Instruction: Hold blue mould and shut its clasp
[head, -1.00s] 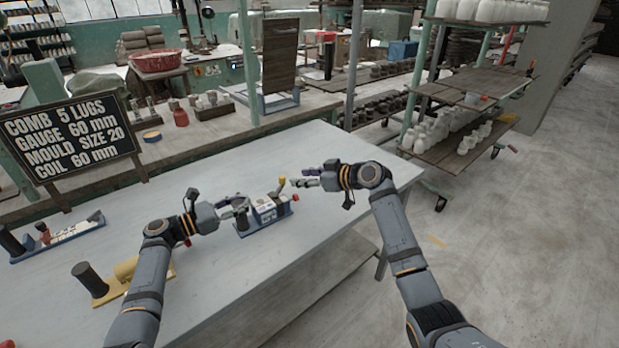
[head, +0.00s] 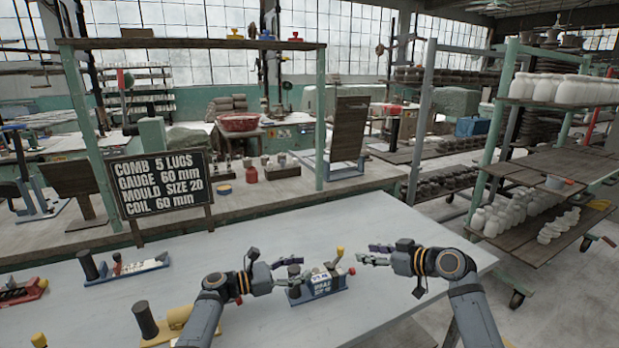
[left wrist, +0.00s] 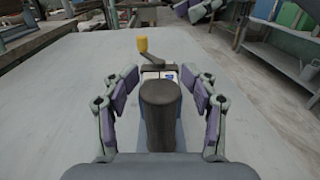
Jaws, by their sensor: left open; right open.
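The blue mould (head: 318,288) stands on the grey table, with a white labelled face, a dark post at its left end, a yellow-tipped lever (head: 340,252) and a red knob (head: 351,271) at its right. My left gripper (head: 298,271) is open at the mould's left end. In the left wrist view its fingers (left wrist: 160,105) stand on both sides of the dark post (left wrist: 160,100), with gaps showing. The yellow-tipped lever (left wrist: 142,46) rises beyond the post. My right gripper (head: 364,254) is open and empty, just right of the lever and apart from it.
A blue-based mould (head: 125,269), a yellow one (head: 170,325) and a red one (head: 22,292) lie to the left. A sign (head: 160,183) with sizes stands behind the table (head: 400,225). Shelves of white pots (head: 545,88) stand at the right. The table's middle back is clear.

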